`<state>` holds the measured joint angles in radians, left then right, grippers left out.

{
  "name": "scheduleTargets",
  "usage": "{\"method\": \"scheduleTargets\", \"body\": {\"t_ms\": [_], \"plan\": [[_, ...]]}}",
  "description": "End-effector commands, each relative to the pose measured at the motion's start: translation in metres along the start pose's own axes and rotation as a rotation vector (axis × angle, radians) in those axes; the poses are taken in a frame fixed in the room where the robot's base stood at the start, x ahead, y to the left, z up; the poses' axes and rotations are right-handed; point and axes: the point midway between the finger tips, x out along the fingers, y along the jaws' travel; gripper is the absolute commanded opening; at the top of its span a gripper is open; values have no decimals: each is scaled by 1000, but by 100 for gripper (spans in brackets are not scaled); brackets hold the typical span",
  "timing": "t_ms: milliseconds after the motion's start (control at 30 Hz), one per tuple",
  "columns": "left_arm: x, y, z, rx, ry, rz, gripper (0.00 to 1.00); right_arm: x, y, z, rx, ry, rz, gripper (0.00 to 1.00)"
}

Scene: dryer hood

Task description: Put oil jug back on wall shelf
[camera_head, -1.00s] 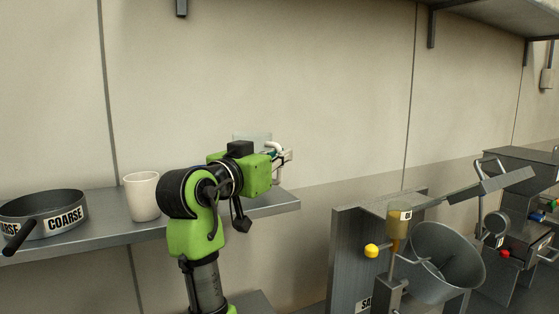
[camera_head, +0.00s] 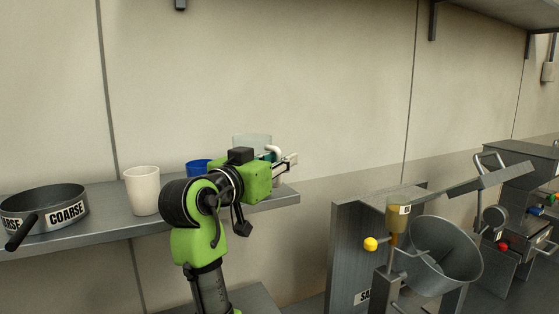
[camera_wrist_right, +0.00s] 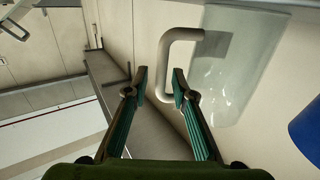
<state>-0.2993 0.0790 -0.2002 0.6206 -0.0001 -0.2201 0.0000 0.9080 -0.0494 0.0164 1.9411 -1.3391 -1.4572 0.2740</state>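The oil jug is a clear, see-through vessel (camera_head: 252,142) with a pale handle. It stands upright at the right end of the wall shelf (camera_head: 110,224), partly hidden behind my right arm. In the right wrist view the jug (camera_wrist_right: 235,65) is at upper right, with its handle (camera_wrist_right: 166,75) towards my fingers. My right gripper (camera_wrist_right: 159,80) is open, its two fingertips on either side of the handle's line of sight. I see no contact. The right gripper (camera_head: 288,163) is at the jug's right side in the head view. My left gripper is not in view.
A white cup (camera_head: 141,190), a blue cup (camera_head: 198,167) and a pan marked COARSE (camera_head: 45,207) share the shelf. The blue cup is beside the jug in the wrist view (camera_wrist_right: 308,130). A metal funnel machine (camera_head: 440,255) stands at right. An upper shelf (camera_head: 500,10) is at top right.

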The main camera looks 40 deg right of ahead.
Motion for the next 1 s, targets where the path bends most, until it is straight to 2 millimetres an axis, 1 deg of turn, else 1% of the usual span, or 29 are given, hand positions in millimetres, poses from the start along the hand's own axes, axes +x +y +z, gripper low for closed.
{"method": "scheduleTargets", "body": {"t_ms": [67, 167, 267, 500, 600, 700, 800, 1000], "plan": [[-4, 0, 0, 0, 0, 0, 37, 0, 0, -4, 0, 1, 0, 24], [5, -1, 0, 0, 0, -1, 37, -12, -1, 0, 2, 1, -3, 24], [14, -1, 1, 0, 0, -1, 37, -31, -1, 2, 3, 0, -5, 24], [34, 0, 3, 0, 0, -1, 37, -84, -1, 1, 4, 0, -6, 24], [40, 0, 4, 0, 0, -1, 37, -101, 0, 0, 4, 0, -4, 24], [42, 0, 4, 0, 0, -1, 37, -112, 0, -1, 2, 0, -2, 24], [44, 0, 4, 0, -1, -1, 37, -118, 0, -2, 2, 0, -2, 24], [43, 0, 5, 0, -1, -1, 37, -121, 0, -3, 1, 1, 0, 24]]}}
